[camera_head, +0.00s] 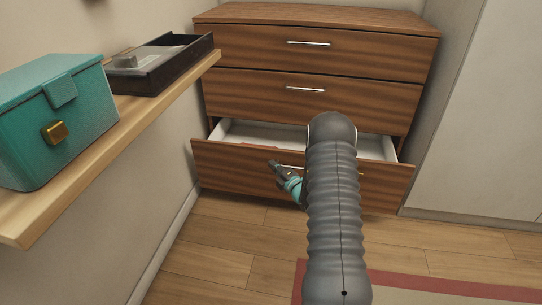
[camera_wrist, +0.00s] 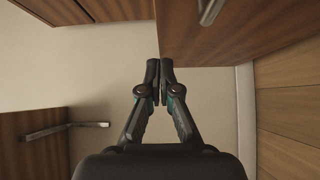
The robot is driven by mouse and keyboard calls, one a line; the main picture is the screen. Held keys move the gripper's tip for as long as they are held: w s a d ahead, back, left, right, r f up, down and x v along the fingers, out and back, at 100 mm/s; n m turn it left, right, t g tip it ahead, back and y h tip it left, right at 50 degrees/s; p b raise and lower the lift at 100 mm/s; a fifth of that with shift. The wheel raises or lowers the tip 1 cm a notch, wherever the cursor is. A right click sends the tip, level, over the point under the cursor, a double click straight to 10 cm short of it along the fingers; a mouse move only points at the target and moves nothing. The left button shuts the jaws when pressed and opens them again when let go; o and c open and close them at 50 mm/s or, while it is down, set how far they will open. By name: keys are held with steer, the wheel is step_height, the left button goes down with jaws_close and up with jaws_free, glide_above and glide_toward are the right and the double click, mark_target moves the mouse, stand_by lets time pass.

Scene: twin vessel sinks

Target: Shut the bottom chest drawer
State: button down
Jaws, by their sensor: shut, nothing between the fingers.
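The wooden chest (camera_head: 320,58) has three drawers, each with a silver handle. Its bottom drawer (camera_head: 235,164) stands pulled out, with its white inside showing; the two upper ones look shut. My gripper (camera_head: 273,163) is shut and empty, in front of the bottom drawer's face, left of its middle. My grey arm hides the middle of that drawer and part of its handle. In the wrist view, the closed fingertips (camera_wrist: 160,72) point at the lower left corner of a brown wooden panel (camera_wrist: 225,38) with a handle. I cannot tell whether they touch it.
A wooden shelf (camera_head: 130,137) on the left wall carries a teal box (camera_head: 75,105) and a dark tray (camera_head: 170,62). A pale cabinet (camera_head: 480,110) stands to the right. Wooden floor (camera_head: 225,240) is clear before the chest, with a red-bordered rug (camera_head: 420,290) nearer.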

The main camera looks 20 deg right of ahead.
mark_target(266, 150)
steer(key=w, duration=0.3)
steer(key=w+d, duration=0.1)
steer(key=w, duration=0.2)
steer(key=shift+w+d, duration=0.15)
steer(key=shift+d, duration=0.05)
steer(key=shift+w+d, duration=0.1)
steer(key=shift+w, duration=0.05)
